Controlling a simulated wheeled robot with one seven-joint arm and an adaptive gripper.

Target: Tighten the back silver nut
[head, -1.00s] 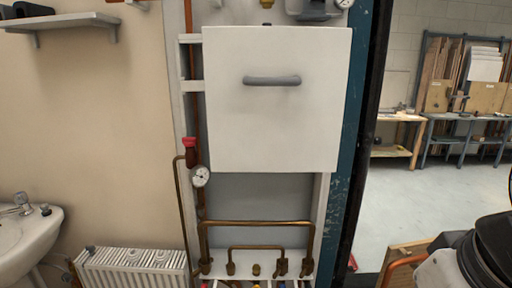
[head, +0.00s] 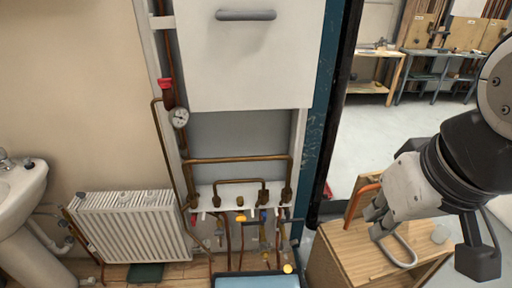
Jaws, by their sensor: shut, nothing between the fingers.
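My gripper (head: 378,225) is at the right of the head view, above a wooden bench. Its fingers are together and empty. A white manifold shelf (head: 225,196) with brass fittings, copper pipes and small coloured valve handles sits below the wall cabinet, left of my gripper and well apart from it. I cannot pick out a silver nut; the fittings are too small to tell apart.
The white cabinet (head: 250,60) hangs above the pipes, with a gauge (head: 179,117) at its left. A radiator (head: 130,225) and a sink (head: 18,195) stand left. A blue-topped box (head: 258,281) is low in front. The wooden bench (head: 345,255) carries a grey looped piece (head: 402,255).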

